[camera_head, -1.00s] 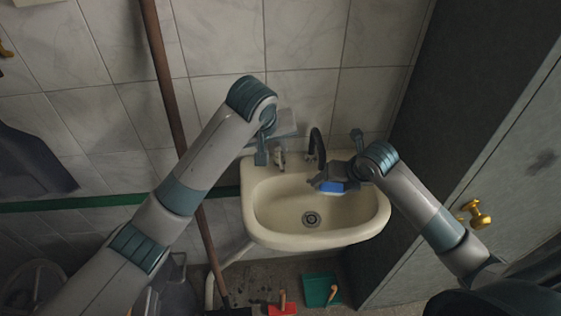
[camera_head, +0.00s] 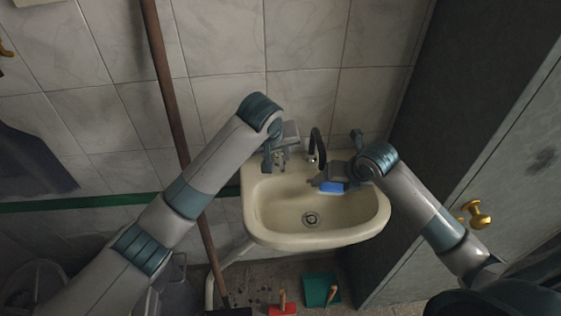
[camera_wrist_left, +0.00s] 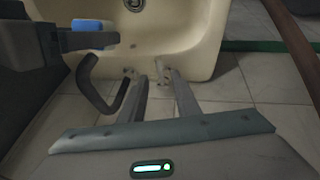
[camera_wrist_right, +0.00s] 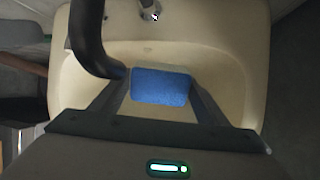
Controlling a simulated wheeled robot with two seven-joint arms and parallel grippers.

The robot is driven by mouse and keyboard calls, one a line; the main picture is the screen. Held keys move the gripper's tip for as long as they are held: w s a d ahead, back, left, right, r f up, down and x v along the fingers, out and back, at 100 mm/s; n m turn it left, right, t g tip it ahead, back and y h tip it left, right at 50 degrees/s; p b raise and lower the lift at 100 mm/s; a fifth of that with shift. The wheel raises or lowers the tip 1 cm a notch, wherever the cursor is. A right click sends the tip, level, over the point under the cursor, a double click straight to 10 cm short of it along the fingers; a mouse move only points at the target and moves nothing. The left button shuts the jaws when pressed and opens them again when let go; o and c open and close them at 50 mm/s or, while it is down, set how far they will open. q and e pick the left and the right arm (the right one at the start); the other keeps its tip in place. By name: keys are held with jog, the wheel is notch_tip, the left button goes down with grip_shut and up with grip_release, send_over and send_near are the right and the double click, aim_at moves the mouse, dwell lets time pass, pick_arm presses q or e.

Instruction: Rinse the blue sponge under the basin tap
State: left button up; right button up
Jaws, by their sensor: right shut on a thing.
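The blue sponge (camera_head: 331,187) is held by my right gripper (camera_head: 328,181) over the back right of the cream basin (camera_head: 262,225). In the right wrist view the sponge (camera_wrist_right: 161,86) sits between both fingers, close beside the dark curved tap spout (camera_wrist_right: 88,38). The spout (camera_head: 317,143) rises from the basin's back rim. I see no water stream. My left gripper (camera_head: 276,166) is at the back left rim, left of the spout, by a small metal tap fitting (camera_head: 284,155). In the left wrist view its fingers (camera_wrist_left: 158,76) are apart, with the fitting near the tips, partly hidden.
A brown pole (camera_head: 178,120) leans on the tiled wall at left. A red brush (camera_head: 283,308) and green dustpan (camera_head: 321,290) lie on the floor. The basin's front is clear.

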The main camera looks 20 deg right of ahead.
aim_at(281, 164)
pick_arm(q)
jog(key=x, duration=0.6)
jog(key=shift+w+d+f, duration=0.1)
jog(key=shift+f, duration=0.1)
grip_shut()
